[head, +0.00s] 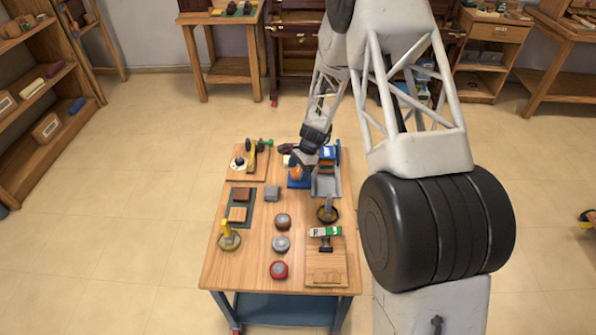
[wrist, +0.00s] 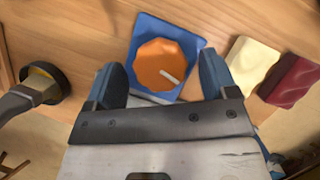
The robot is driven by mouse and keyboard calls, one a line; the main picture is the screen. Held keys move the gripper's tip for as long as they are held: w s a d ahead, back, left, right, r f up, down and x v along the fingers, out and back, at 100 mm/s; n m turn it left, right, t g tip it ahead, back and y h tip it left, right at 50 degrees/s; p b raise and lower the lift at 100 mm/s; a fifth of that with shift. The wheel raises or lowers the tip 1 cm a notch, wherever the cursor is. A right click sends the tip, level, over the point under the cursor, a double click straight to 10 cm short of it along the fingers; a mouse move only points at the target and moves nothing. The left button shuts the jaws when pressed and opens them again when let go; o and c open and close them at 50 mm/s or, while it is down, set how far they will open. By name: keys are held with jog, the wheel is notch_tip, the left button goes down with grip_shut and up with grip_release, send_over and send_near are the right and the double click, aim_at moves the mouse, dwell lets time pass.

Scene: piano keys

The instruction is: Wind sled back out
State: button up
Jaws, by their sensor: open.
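In the head view the orange knob (head: 296,172) is at the table's far right part, partly hidden by my arm. My gripper (wrist: 162,80) is open over it, with one blue-grey finger on each side of the knob; I cannot tell whether they touch it. In the head view a grey channel-like piece (head: 328,186) stands just right of the knob, with a blue part at its far end. I cannot tell surely which part is the sled.
In the wrist view a black-rimmed round part (wrist: 45,82) is left, cream (wrist: 252,60) and dark red (wrist: 291,80) blocks right.

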jog(key=shift+a+f, duration=0.1)
jog(key=shift+f, duration=0.2)
jog(key=shift+c, duration=0.2)
jog(key=c, duration=0.9)
jog(key=shift+o, duration=0.2)
